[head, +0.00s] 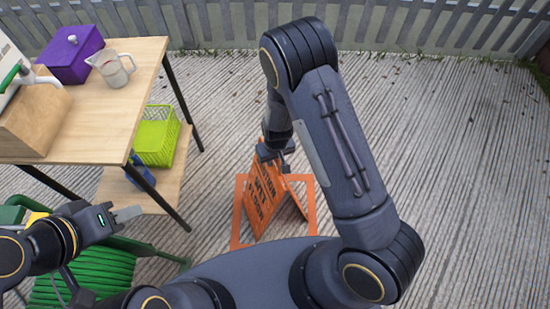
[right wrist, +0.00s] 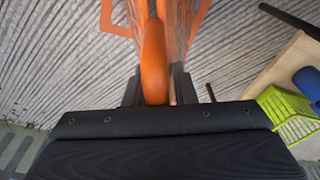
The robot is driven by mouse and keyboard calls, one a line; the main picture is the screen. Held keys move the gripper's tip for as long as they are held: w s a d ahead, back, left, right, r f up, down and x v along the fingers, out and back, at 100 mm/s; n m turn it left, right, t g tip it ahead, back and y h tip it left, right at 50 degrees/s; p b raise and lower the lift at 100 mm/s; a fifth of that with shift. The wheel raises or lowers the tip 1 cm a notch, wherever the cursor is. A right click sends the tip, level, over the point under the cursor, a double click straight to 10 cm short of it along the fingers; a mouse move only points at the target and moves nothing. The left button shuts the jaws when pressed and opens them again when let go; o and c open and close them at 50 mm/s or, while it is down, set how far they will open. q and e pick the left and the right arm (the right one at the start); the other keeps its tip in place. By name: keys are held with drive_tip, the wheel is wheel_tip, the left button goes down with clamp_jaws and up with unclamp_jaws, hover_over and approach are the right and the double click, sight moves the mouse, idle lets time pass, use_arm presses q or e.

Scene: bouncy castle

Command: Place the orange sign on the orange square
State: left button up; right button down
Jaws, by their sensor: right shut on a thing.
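The orange sign (head: 262,192) is an A-frame with dark lettering, standing upright with its legs spread. It appears within the outline of the orange square (head: 236,215) on the floor. I cannot tell whether its feet touch the ground. My right gripper (head: 273,158) is shut on the sign's top edge, pointing down from above. In the right wrist view the sign's orange top (right wrist: 153,60) sits between the two fingers (right wrist: 155,92), and part of the square's outline (right wrist: 115,18) shows beside it. My left gripper (head: 128,213) is apart from the sign, over at the left; its jaw gap is unclear.
A wooden table (head: 100,125) at the left bears a purple box (head: 72,58) and a jug (head: 112,70). A lime basket (head: 157,138) stands on its lower shelf. A green ribbed thing (head: 85,275) lies at lower left. Plank floor is clear to the right; a fence (head: 420,25) runs behind.

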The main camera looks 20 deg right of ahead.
drive_tip(key=shift+f, duration=0.1)
drive_tip(key=c, duration=1.2)
unclamp_jaws()
